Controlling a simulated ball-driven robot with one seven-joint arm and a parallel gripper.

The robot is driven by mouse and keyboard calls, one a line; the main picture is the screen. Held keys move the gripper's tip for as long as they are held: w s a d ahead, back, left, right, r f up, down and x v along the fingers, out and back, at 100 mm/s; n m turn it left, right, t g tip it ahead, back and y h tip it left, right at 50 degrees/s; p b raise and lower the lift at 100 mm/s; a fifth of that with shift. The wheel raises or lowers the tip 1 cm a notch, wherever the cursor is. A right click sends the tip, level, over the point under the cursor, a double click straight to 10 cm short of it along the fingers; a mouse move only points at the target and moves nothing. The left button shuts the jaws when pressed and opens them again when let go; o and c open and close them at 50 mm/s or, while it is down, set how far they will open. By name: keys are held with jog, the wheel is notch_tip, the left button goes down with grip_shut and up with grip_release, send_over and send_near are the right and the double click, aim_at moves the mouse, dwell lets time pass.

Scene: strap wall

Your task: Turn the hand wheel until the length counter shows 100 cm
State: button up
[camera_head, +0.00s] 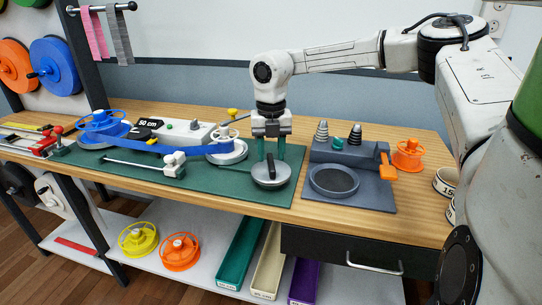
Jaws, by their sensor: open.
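A round grey disc (272,181) with a black upright handle (271,164) sits at the front of the green mat; it looks like the hand wheel. My gripper (269,158) points down over it, with green fingers open on either side of the handle. I cannot tell whether they touch it. A black display (149,123) behind the strap reads 50 cm; it looks like the length counter. A blue strap (140,145) runs from a blue spool (101,123) at the left to a whitish reel (226,150).
A dark grey fixture (350,190) with a round recess and cone-shaped pieces stands right of the wheel. An orange spool (408,153) is beside it. A white clamp block (174,162) and red tool (55,140) lie left.

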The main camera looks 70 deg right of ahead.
aim_at(271, 161)
notch_tip(271, 161, up, 9)
dwell(0.3)
dwell(2.0)
